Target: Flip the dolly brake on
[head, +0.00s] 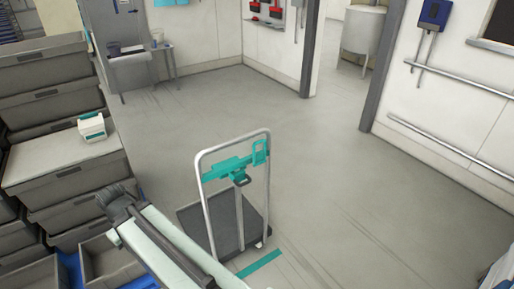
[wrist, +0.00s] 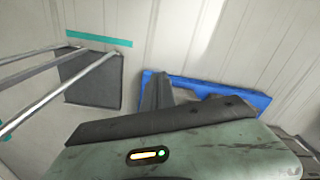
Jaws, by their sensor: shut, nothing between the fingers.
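The dolly (head: 203,222) stands on the floor at the centre of the head view, with a dark flat platform and an upright silver tube handle. A teal bar (head: 222,171) crosses the handle, with a small dark lever (head: 241,180) on it; I cannot tell whether this is the brake or how it is set. The dolly's platform (wrist: 92,82) and tubes also show at the left of the wrist view. My gripper (wrist: 157,92) is shut and empty, apart from the dolly. In the head view its dark end is left of the dolly.
Stacked grey drawers (head: 60,130) fill the left, with a small white-and-teal box (head: 92,126) on top. Teal tape (head: 260,263) marks the floor. The floor (head: 330,160) behind and right of the dolly is clear.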

